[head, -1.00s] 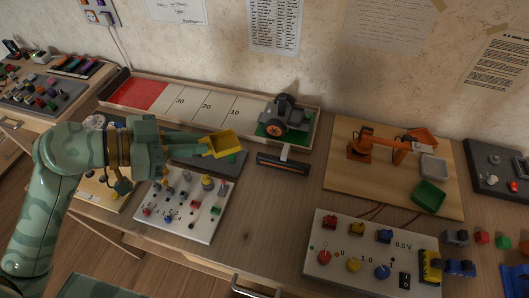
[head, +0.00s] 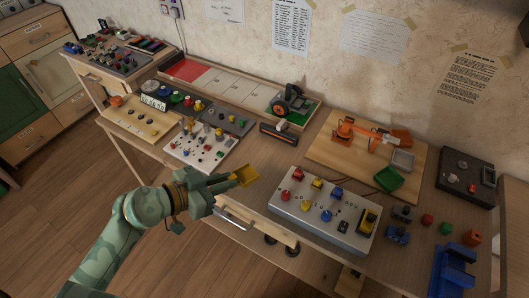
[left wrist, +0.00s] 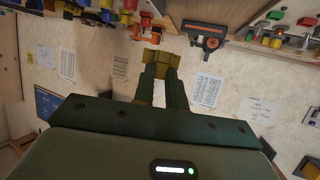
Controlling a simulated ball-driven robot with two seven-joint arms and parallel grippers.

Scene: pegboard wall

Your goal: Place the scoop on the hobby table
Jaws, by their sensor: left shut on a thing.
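My left gripper (head: 234,181) is shut on a small yellow scoop (head: 246,174). In the head view the scoop shows at the fingertips, over or near the front edge of the wooden hobby table (head: 258,154); its height above the top is hard to tell. In the left wrist view the scoop (left wrist: 162,59) is between the ends of the two green fingers, and the fingers hide part of it. My right gripper is not in view.
A white board with knobs (head: 203,148) stands at left on the table, a grey control panel (head: 318,222) at right. A wooden board with an orange arm model (head: 330,155) is behind. Bare tabletop shows between the two panels. An open drawer (head: 255,232) juts out below.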

